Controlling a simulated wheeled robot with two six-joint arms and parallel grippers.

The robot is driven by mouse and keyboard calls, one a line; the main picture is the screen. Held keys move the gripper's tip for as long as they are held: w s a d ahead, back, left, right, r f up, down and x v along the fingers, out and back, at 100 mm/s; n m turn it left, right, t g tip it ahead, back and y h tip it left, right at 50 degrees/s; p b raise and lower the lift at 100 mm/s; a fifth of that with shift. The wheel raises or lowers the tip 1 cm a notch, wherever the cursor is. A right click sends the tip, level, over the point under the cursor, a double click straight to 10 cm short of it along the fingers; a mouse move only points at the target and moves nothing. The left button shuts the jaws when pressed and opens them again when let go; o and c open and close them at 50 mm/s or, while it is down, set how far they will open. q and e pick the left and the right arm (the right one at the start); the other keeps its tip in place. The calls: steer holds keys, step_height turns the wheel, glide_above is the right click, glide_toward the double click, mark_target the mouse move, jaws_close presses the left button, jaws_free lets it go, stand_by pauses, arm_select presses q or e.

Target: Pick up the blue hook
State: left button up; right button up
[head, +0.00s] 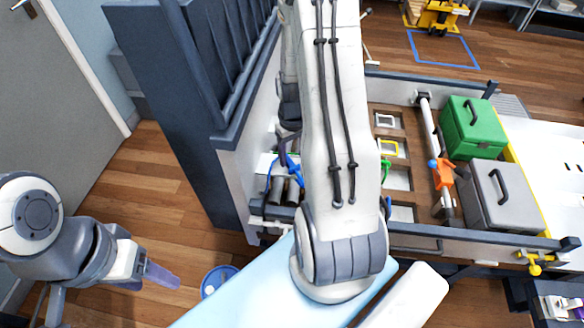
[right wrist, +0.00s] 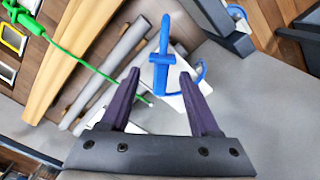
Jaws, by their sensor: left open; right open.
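The blue hook (right wrist: 161,58) lies on a white card at the top centre of the right wrist view, with a blue strap curving off to its right. It also shows in the head view as blue curves (head: 270,180) beside my right arm. My right gripper (right wrist: 160,76) is open and empty, and its dark purple fingers point at the hook. The hook's lower end appears between the fingertips; contact cannot be told. In the head view the right gripper (head: 287,150) is partly hidden by my arm. My left gripper (head: 160,277) is open, over the floor at lower left.
A green hook (right wrist: 22,18) with a green strap lies left of the blue one, near grey rollers (right wrist: 120,60). A dark blue rack (head: 180,110) stands left of the bench. A green box (head: 473,127) and grey box (head: 502,195) sit right. An orange part (head: 443,174) is on a rail.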

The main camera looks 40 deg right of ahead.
steer(key=shift+a+f, duration=0.1)
steer(key=shift+f, duration=1.35)
jaws_close()
steer(key=shift+r, duration=0.1)
